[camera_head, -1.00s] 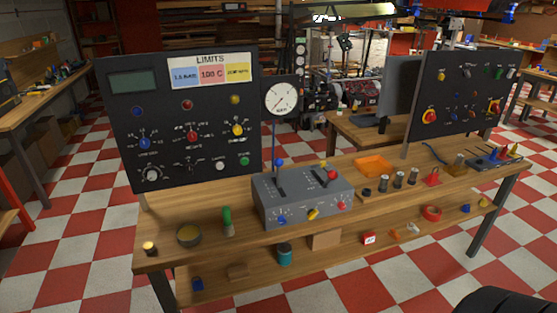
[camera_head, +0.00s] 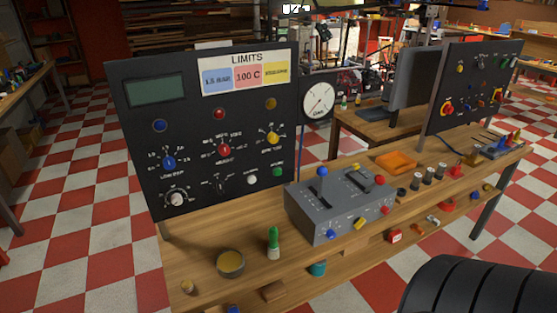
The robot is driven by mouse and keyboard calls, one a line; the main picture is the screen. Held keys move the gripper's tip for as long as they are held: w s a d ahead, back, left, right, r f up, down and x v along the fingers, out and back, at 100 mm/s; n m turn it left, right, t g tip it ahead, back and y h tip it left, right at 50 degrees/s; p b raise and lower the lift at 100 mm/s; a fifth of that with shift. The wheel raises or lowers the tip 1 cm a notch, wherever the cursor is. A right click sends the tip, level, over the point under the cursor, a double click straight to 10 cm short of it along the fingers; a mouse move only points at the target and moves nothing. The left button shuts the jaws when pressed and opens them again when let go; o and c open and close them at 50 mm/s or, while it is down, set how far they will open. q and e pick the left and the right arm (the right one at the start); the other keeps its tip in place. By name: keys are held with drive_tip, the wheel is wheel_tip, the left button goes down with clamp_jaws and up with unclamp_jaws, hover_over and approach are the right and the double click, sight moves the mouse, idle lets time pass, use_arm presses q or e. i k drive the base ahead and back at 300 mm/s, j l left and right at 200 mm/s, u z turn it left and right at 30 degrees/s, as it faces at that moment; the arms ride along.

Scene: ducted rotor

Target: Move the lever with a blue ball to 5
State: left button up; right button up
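A grey control box (camera_head: 340,209) sits on the wooden workbench. The lever with the blue ball (camera_head: 322,171) stands up from the left part of its top. A lever with a red ball (camera_head: 379,180) is on the right part of the top, with a small yellow piece near it at the back edge. Blue, yellow and red knobs are on the front face. The scale numbers beside the blue-ball lever are too small to read. Neither gripper shows in the head view.
A black panel (camera_head: 208,178) with knobs and a LIMITS sign stands behind the box at left, beside a round gauge (camera_head: 318,102). A bowl (camera_head: 230,263) and a green-topped bottle (camera_head: 273,243) stand left of the box. An orange tray (camera_head: 396,161) is at right. Checkered floor lies in front.

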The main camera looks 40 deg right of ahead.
sight(322, 172)
drive_tip(key=i+j, duration=0.9)
drive_tip(key=i, duration=0.15)
drive_tip(key=i+j+z, duration=0.1)
drive_tip(key=i+j, duration=0.85)
drive_tip(key=i+j+z, duration=0.1)
drive_tip(key=z, duration=0.35)
drive_tip(key=i+j+z, duration=0.15)
drive_tip(key=z, duration=0.25)
drive_tip(key=j+z, duration=0.15)
drive_tip(key=z, duration=0.3)
drive_tip(key=i+j+z, duration=0.1)
drive_tip(key=z, duration=0.3)
drive_tip(key=j+z, duration=0.1)
drive_tip(key=z, duration=1.55)
